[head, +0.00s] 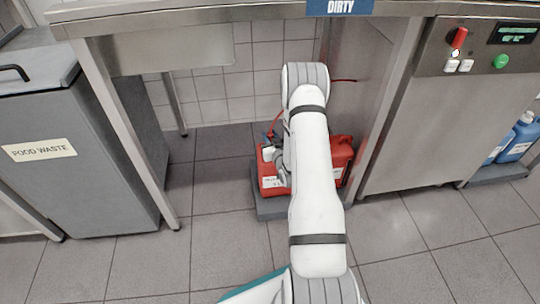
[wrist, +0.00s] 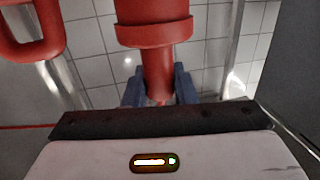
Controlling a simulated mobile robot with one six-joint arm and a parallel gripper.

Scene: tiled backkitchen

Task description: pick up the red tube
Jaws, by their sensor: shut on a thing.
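In the wrist view a red tube (wrist: 158,80) with a wider red collar above it stands between the two blue-grey fingers of my gripper (wrist: 160,92). The fingers are shut on the narrow part, one on each side. In the head view my arm hides most of the gripper and the held part. A red canister (head: 342,152) with white labels sits behind my arm, under the steel table. A thin red line (head: 344,81) shows right of the arm, and another (head: 276,124) left of it.
The canister stands on a dark grey base (head: 270,210). A food waste bin (head: 85,150) is at left, and a steel machine (head: 400,140) with a control panel is close at right. Blue bottles (head: 516,140) stand far right. A table leg (head: 125,135) is left of the arm. The front floor is clear.

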